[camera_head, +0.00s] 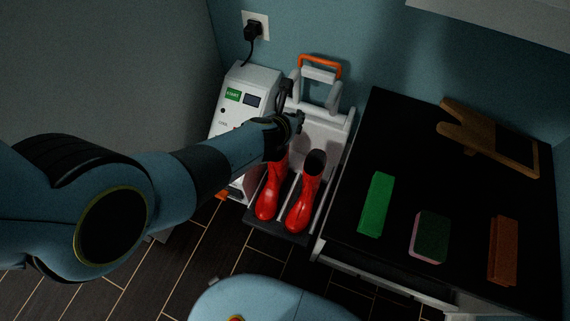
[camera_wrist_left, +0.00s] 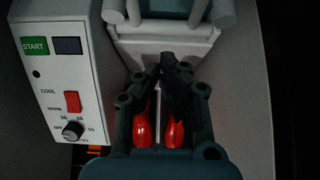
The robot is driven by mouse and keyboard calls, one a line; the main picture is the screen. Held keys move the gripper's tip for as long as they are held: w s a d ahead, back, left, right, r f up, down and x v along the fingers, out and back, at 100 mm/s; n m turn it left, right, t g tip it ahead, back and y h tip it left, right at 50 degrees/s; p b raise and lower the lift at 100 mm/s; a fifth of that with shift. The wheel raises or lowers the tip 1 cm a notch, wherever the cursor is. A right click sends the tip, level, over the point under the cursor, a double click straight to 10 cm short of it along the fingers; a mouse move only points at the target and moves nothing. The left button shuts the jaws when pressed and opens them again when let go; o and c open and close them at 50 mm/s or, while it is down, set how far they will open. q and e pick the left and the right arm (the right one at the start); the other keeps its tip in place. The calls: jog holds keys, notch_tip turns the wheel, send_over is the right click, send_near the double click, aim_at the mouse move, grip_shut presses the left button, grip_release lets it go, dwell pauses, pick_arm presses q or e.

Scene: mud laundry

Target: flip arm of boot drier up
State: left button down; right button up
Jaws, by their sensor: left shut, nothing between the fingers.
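The boot drier (camera_head: 247,80) is a white unit against the wall, with a green START label, a small display and, in the left wrist view (camera_wrist_left: 60,95), a red switch and a knob. Its white tubular arm (camera_head: 321,76) with an orange handle (camera_head: 320,62) shows at the back, above the white back plate. Two red boots (camera_head: 304,203) stand upright side by side on its dark base. My left gripper (camera_head: 298,121) is shut and empty in front of the back plate, above the boots. In the left wrist view its fingers (camera_wrist_left: 168,72) partly hide the boots (camera_wrist_left: 142,128).
A black-topped table (camera_head: 400,150) stands close at the right, with a green block (camera_head: 377,204), a pink-edged dark green sponge-like block (camera_head: 430,237), an orange-brown block (camera_head: 503,250) and a wooden piece (camera_head: 490,140). A plugged wall socket (camera_head: 262,22) is behind the drier. Dark tiled floor lies in front.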

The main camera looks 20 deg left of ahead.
pick_arm(q)
jog(key=s+f+b, duration=0.6)
jog(key=f+b, duration=0.4)
jog(key=f, duration=0.2)
jog(key=shift+a+f, duration=0.2)
jog(key=shift+f, duration=0.1)
pick_arm(e)
jog(key=s+f+g, duration=0.1)
jog(key=s+f, duration=0.4)
jog(key=f, duration=0.5)
jog(key=shift+f, duration=0.25)
pick_arm(q)
jog(key=shift+r, duration=0.1)
pick_arm(e)
jog(key=shift+s, duration=0.1)
